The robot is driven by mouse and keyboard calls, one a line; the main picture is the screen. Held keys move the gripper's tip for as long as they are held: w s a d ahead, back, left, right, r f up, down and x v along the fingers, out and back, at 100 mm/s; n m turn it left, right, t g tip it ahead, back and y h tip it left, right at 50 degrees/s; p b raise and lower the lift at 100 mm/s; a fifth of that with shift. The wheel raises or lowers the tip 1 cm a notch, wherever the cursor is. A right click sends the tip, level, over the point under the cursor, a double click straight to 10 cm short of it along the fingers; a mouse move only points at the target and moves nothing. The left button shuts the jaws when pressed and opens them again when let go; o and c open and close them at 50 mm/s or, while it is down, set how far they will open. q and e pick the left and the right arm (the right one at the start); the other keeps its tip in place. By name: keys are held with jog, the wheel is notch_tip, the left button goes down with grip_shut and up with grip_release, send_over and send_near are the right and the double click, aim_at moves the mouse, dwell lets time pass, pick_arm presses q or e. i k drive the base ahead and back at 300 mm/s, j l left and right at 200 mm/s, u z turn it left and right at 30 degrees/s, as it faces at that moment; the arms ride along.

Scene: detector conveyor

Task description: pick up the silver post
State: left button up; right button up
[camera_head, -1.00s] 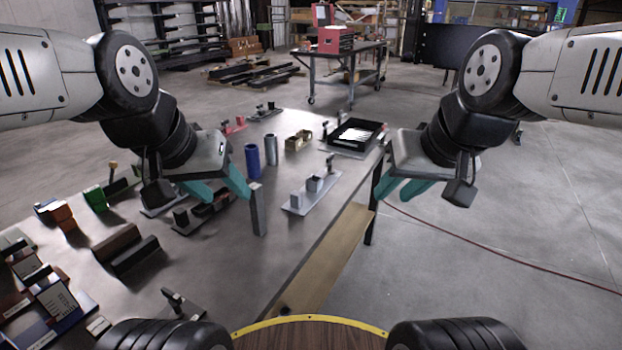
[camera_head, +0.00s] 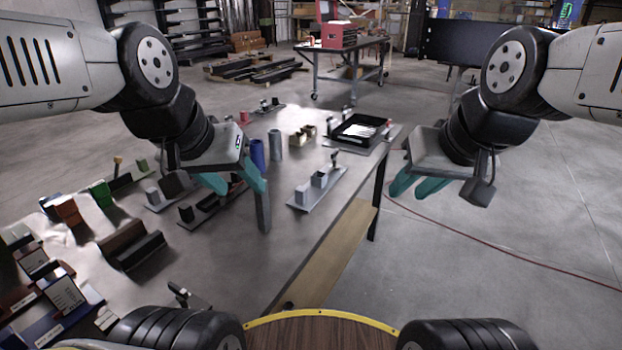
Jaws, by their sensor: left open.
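The silver post (camera_head: 264,214) is a slim, upright grey bar on the table, right of the table's middle. My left gripper (camera_head: 246,190) is open above the table, with its two teal fingers pointing down and right. The tip of its right finger overlaps the top of the post in the head view. I cannot tell whether it touches the post, or whether the post is between the fingers. My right gripper (camera_head: 405,190) hangs off the table's right edge, its teal fingers apart and nothing visible between them.
A blue cylinder (camera_head: 257,154) and a silver cylinder (camera_head: 274,145) stand behind the post. A plate (camera_head: 325,193) with grey blocks lies to its right, and a black tray (camera_head: 345,143) further back. A dark stepped block (camera_head: 140,252) and several coloured blocks fill the left side.

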aim_at(262, 201)
jog(key=i+l+u, duration=0.1)
jog(key=u, duration=0.4)
jog(key=l+u, duration=0.3)
jog(key=u, duration=0.2)
jog(key=i+l, duration=0.15)
jog(key=l, duration=0.1)
